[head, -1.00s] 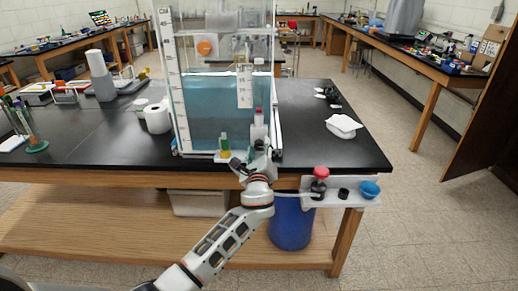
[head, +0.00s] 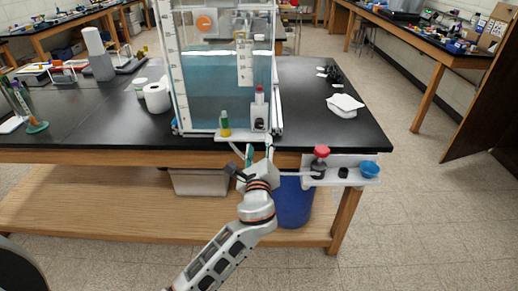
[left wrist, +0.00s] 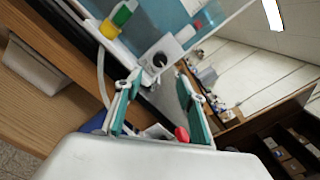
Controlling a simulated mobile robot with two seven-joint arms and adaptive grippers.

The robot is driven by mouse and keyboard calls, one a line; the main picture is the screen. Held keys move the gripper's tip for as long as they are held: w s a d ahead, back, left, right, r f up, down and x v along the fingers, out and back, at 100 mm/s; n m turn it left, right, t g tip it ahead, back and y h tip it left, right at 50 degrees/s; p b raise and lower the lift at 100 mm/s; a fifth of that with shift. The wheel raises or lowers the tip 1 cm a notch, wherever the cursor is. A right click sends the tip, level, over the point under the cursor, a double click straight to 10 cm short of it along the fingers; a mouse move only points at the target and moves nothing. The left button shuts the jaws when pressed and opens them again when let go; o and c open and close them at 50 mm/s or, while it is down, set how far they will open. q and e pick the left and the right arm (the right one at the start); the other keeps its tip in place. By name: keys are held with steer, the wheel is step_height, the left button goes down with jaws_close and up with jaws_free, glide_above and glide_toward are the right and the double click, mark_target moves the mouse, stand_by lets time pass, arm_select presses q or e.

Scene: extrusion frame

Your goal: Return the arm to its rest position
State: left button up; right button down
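My left arm (head: 228,250) comes up from the bottom of the head view. My left gripper (head: 259,155) is in front of the black bench's front edge, just below the small white shelf on the tank. In the left wrist view my left gripper (left wrist: 158,105) has its two teal finger pads apart, with nothing held between them. Past the fingertips is a white block with a dark round knob (left wrist: 160,60). My right gripper is not in view.
A water tank (head: 215,85) stands on the bench (head: 90,135). Its white shelf holds a green-and-yellow bottle (head: 225,124). A side shelf with a red-capped bottle (head: 319,165) and a blue bowl (head: 369,169) is right of the gripper. A blue bin (head: 294,205) is below. Floor at right is clear.

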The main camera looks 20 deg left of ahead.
arm_select(q)
steer(key=shift+s+d, duration=0.2)
steer(key=shift+s, duration=0.35)
steer(key=s+f+n+g+h, duration=0.2)
steer(key=s+f+n, duration=0.3)
steer(key=f, duration=0.6)
steer(key=s+f+n+g+h, duration=0.2)
steer(key=s+f+n, duration=0.1)
steer(key=s+f, duration=0.55)
steer(key=s+a+f+n+g+h, duration=0.1)
steer(key=s+f+n, duration=0.5)
steer(key=s, duration=0.3)
steer(key=s+a+f+n+g+h, duration=0.2)
steer(key=s+f+n, duration=0.4)
steer(key=s, duration=0.3)
steer(key=shift+s+f+n, duration=0.15)
steer(key=shift+s+n, duration=0.15)
steer(key=shift+n, duration=0.3)
